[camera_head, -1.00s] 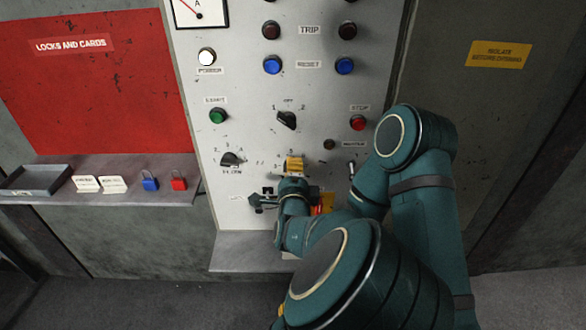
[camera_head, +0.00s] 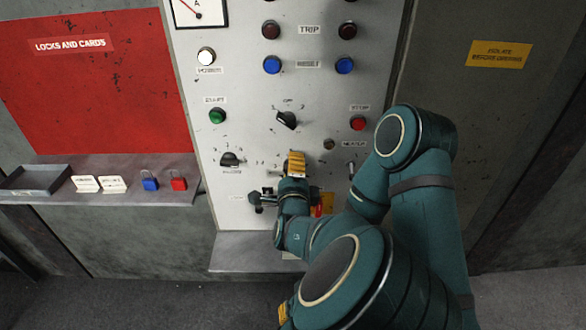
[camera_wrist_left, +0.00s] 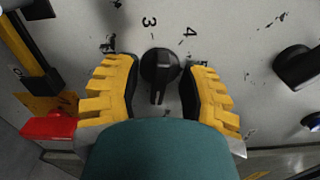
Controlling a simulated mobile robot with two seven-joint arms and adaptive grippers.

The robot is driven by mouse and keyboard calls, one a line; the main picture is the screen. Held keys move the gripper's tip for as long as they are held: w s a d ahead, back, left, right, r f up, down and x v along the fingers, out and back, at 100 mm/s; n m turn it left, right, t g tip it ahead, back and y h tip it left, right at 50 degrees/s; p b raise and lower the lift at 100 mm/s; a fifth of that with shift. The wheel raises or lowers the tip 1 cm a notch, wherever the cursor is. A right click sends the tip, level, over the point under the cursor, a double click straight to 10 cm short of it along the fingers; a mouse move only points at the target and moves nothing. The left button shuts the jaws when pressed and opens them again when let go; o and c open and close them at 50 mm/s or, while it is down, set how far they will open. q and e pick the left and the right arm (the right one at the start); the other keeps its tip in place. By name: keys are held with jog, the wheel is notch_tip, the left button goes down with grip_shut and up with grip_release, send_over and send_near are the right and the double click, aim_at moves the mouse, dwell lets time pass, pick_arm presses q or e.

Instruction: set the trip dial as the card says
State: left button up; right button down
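The trip dial (camera_wrist_left: 160,66) is a round black knob with a raised grip, seen in the left wrist view with the numbers 3 and 4 beside it. Its grip runs down the picture; I cannot tell which mark it is set to. My left gripper (camera_wrist_left: 163,92) has its yellow fingers on either side of the dial, apart from the narrow grip. In the head view the left gripper (camera_head: 295,164) is at the lower middle of the panel and hides the dial. Two white cards (camera_head: 86,184) (camera_head: 113,184) lie on the shelf, their text unreadable. My right gripper is out of view.
Near the left gripper are a black selector knob (camera_head: 229,160), another selector (camera_head: 287,120) above, a small toggle (camera_head: 351,167) and a red part on a yellow plate (camera_wrist_left: 48,122). A blue padlock (camera_head: 150,184), red padlock (camera_head: 179,184) and grey tray (camera_head: 35,180) are on the left shelf.

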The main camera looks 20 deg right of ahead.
pick_arm(q)
jog(key=v, duration=0.7)
jog(key=shift+s, duration=0.3)
jog(key=shift+a, duration=0.1)
